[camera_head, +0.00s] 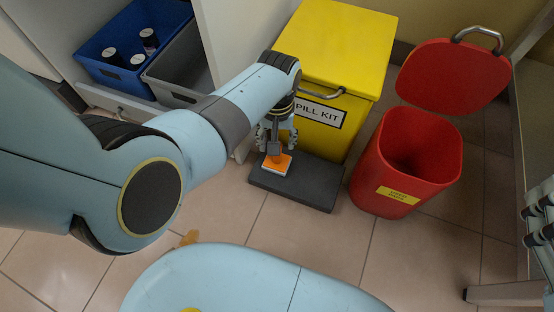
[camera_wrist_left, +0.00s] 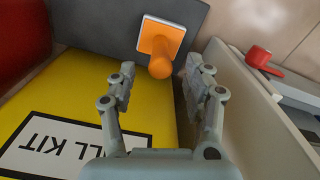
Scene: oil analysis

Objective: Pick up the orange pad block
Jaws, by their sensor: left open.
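The orange pad block (camera_head: 277,163) lies on a dark grey slab (camera_head: 315,190) at the foot of the yellow box. In the left wrist view the block (camera_wrist_left: 157,30) has a pale border underneath and a round orange knob (camera_wrist_left: 161,66) sticking up toward the camera. My left gripper (camera_head: 277,135) is above the block in the head view, pointing down. In the wrist view its open fingers (camera_wrist_left: 159,74) stand on either side of the knob's line, with nothing held between them. I cannot tell how far the fingertips are above the knob.
The yellow spill kit box (camera_head: 335,45) stands close behind the gripper. An open red bin (camera_head: 405,165) with its lid up is to the right. Blue (camera_head: 100,70) and grey (camera_head: 165,75) crates sit at upper left; the blue one holds dark bottles. The tiled floor in front is mostly clear.

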